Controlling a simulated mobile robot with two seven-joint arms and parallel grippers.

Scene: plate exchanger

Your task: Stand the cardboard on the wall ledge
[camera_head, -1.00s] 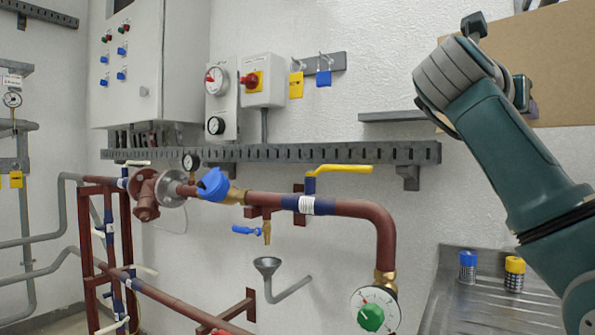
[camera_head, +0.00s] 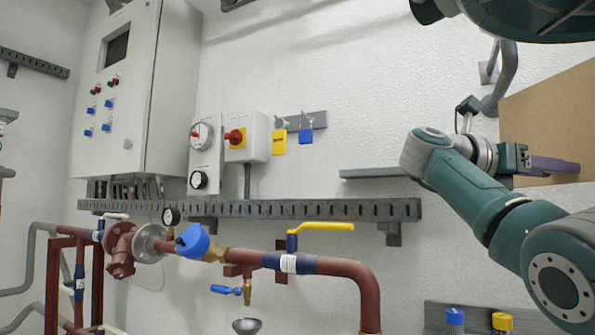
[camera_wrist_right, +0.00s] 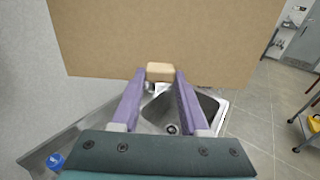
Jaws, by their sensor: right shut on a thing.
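The cardboard (camera_head: 550,118) is a flat brown sheet at the right edge of the head view, cut off by the frame. In the right wrist view the cardboard (camera_wrist_right: 165,35) stands across the top, with a small pale block (camera_wrist_right: 160,72) at its lower edge. My right gripper (camera_wrist_right: 158,75) is shut on this block, with one purple finger on each side. In the head view my right gripper (camera_head: 568,166) overlaps the sheet's lower part. A short grey wall ledge (camera_head: 372,173) lies left of the sheet, its right end hidden behind my arm. My left gripper is not in view.
A long slotted rail (camera_head: 260,209) runs along the wall below the ledge. Red pipes with a yellow-handled valve (camera_head: 325,226) stand below it. Hooks with yellow and blue tags (camera_head: 305,135) hang above left. A sink (camera_wrist_right: 200,108) lies beneath the gripper. The wall above the ledge is bare.

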